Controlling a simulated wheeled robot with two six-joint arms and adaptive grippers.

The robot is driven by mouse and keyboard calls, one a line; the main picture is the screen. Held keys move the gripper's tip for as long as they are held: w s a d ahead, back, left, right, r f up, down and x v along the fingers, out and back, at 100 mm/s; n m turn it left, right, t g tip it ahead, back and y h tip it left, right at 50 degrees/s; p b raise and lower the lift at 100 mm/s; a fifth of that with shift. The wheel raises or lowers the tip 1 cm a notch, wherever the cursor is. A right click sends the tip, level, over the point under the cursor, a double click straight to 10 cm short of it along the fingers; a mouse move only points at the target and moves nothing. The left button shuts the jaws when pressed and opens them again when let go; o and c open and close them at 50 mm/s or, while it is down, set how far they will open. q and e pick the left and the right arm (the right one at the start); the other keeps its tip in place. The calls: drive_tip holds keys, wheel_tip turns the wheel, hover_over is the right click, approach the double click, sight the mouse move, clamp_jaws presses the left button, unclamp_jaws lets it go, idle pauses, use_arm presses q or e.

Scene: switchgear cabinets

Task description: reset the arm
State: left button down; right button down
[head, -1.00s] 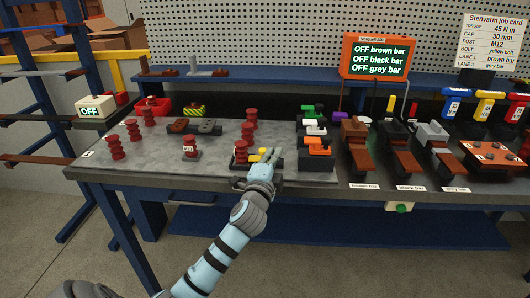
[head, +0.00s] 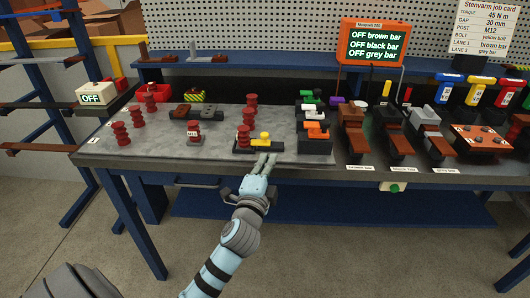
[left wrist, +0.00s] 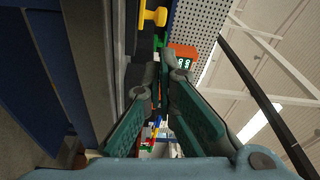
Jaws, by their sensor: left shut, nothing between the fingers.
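My left gripper (head: 266,162) is at the front edge of the workbench (head: 110,160) in the head view, its fingers close together and empty. My right gripper is not in view.
An orange-framed screen (head: 373,44) reads OFF for the brown, black and grey bars.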

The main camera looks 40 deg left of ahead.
use_arm(q)
drive_tip(key=shift+a+f, duration=0.1)
drive_tip(key=shift+a, duration=0.05)
idle(0.3)
drive_tip(key=s+d+f+n+g+h+p, duration=0.1)
drive_tip(key=s+f+g, duration=0.25)
drive_tip(key=f, duration=0.75)
drive_tip(key=s+f+n+g+h+p, duration=0.15)
drive_tip(key=s+f, duration=0.25)
drive_tip(key=f, duration=0.7)
drive_tip(key=s+d+f+n+g+h, duration=0.1)
drive_tip(key=s+f+n+g, duration=0.15)
drive_tip(key=f, duration=0.85)
drive_tip(key=s+d+f+n+g, duration=0.1)
drive_tip(key=s+f, duration=0.4)
drive_tip(key=s, duration=0.6)
drive_tip(key=s+d+f+n+g+h+p, duration=0.1)
drive_tip(key=s+f+n+g, duration=0.2)
drive_tip(key=s, duration=0.9)
drive_tip(key=s+d+f+n+g+h+p, duration=0.1)
drive_tip(key=s+f+g, duration=0.3)
drive_tip(key=s+f, duration=0.4)
drive_tip(key=s+d+n, duration=0.1)
drive_tip(key=s, duration=0.3)
drive_tip(key=shift+f+n+g, duration=0.35)
drive_tip(key=shift+f+n, duration=0.05)
drive_tip(key=shift+d, duration=0.1)
